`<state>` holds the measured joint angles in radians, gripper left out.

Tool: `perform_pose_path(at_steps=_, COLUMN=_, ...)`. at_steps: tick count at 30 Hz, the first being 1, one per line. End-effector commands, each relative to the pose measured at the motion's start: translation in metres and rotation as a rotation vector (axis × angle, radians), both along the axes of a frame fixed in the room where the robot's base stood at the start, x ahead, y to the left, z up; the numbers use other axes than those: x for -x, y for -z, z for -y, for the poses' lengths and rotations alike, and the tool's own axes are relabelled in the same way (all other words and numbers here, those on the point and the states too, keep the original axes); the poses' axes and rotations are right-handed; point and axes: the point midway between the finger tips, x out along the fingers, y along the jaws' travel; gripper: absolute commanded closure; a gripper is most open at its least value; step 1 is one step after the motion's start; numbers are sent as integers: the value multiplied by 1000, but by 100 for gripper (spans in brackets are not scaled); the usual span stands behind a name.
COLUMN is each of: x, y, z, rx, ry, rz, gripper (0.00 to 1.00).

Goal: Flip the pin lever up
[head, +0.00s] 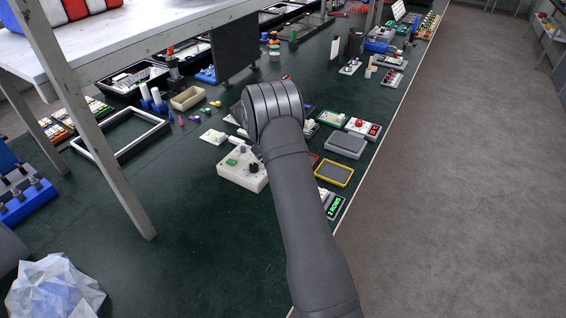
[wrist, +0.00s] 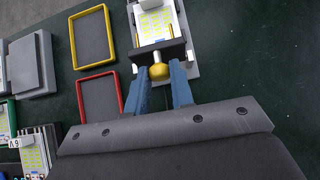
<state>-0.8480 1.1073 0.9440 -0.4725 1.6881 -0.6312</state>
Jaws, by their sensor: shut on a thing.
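The pin lever ends in a round brass-coloured knob (wrist: 159,72), seen in the wrist view. It stands at the front of a small light housing (wrist: 156,22) with a white frame, a yellow-green lit panel and a dark crossbar. My gripper (wrist: 160,76) has its two blue fingers on either side of the knob and is shut on it. In the head view my arm hides the gripper and the housing.
A yellow-rimmed tray (wrist: 92,36), a red-rimmed tray (wrist: 99,96) and a grey block (wrist: 33,66) lie left of the housing. Another lit housing (wrist: 36,150) is lower left. A white box with knobs (head: 243,168) stands beside my arm. The green table right of the housing is bare.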

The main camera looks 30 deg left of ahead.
Motion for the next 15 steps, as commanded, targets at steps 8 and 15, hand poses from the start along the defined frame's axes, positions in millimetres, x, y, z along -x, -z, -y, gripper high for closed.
perform_pose_path(at_steps=8, x=0, y=0, z=-1, rx=0, ry=-1, rz=1, gripper=100)
perform_pose_path(at_steps=15, x=0, y=0, z=0, rx=0, ry=-1, rz=0, gripper=57)
